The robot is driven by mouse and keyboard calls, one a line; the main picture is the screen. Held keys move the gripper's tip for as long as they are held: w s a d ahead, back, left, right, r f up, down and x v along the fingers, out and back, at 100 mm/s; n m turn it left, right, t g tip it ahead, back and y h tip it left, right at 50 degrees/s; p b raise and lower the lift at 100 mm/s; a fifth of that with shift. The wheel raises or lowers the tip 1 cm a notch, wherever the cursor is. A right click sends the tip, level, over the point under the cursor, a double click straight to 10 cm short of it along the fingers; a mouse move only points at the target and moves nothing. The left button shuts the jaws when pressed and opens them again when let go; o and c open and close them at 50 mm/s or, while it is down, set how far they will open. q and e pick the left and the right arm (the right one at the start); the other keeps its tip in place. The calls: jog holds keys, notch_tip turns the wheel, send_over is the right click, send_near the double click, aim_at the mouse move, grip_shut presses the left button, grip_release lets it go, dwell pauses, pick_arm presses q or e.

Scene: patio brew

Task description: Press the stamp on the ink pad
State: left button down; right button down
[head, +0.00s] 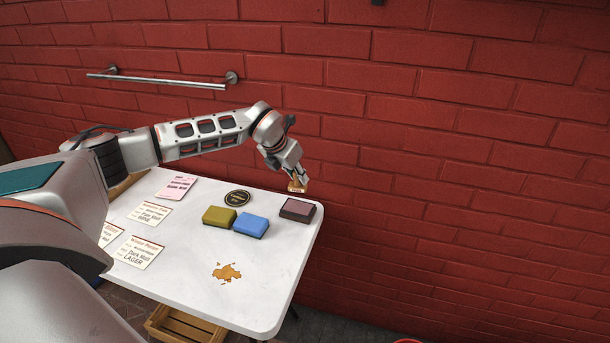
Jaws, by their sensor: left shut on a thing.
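My left gripper (293,176) is shut on a small stamp (297,187) of wood or brass colour. It holds the stamp near the table's back right corner, just above and behind the ink pad as seen in the head view. The ink pad (298,210) is a dark case with a dull purplish top, lying flat near the table's right edge. I cannot tell whether the stamp touches anything; it looks apart from the pad. My right gripper is not in view.
The white table (245,300) also bears a blue sponge (251,225), an olive sponge (219,216), a round dark coaster (238,197), a pink pad (176,187) and several label cards (150,213). A brown stain (227,272) lies in front. A brick wall stands behind.

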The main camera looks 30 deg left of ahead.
aim_at(295, 191)
pick_arm(q)
jog(key=shift+f+b, duration=0.8)
jog(key=shift+f, duration=0.35)
jog(key=shift+f+b, duration=1.25)
jog(key=shift+f, duration=0.55)
jog(key=shift+r, duration=0.1)
jog(key=c, duration=2.4)
grip_release()
grip_shut()
jog(key=shift+s+f, duration=0.1)
jog(key=shift+f, duration=0.75)
